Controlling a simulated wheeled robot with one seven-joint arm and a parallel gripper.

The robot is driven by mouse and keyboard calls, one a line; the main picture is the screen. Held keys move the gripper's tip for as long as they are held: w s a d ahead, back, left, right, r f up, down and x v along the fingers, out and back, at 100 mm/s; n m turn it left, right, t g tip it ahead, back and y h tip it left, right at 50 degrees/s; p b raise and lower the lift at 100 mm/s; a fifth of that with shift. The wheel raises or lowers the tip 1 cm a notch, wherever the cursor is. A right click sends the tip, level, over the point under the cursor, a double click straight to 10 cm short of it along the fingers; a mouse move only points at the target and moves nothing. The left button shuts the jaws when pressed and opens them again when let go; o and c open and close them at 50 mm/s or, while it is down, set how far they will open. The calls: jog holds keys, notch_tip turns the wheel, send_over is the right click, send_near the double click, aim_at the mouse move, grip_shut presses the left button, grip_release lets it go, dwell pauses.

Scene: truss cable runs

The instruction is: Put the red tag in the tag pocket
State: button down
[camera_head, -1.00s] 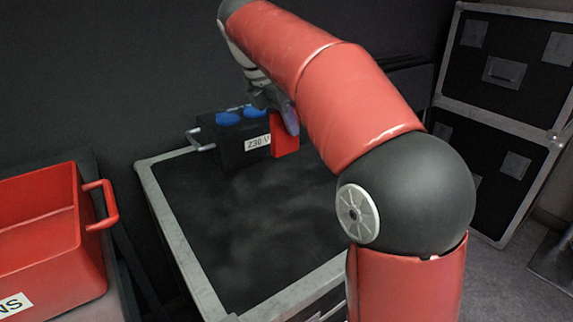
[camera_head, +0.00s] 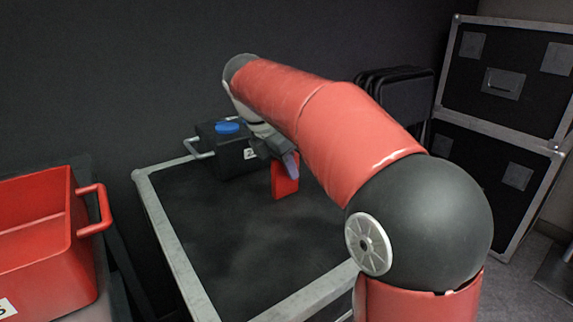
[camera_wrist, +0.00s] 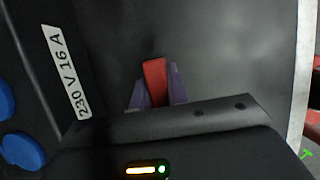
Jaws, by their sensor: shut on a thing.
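My gripper (camera_head: 284,160) is shut on the red tag (camera_head: 285,178), which hangs down from the fingers over the black case top, in front and to the right of the black power box. In the wrist view the red tag (camera_wrist: 154,82) sits between the two purple-grey fingers (camera_wrist: 156,88). I cannot make out the tag pocket in either view. My arm covers part of the area behind and to the right of the gripper.
The black power box (camera_head: 213,158) with blue sockets and a 230 V 16 A label (camera_wrist: 68,72) stands at the back of the metal-edged case (camera_head: 215,235). A red bin (camera_head: 40,235) is at the left. Stacked black cases (camera_head: 505,130) stand at the right. The case top's front is clear.

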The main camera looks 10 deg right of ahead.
jog(key=c, duration=1.4)
grip_release()
jog(key=shift+o, duration=0.2)
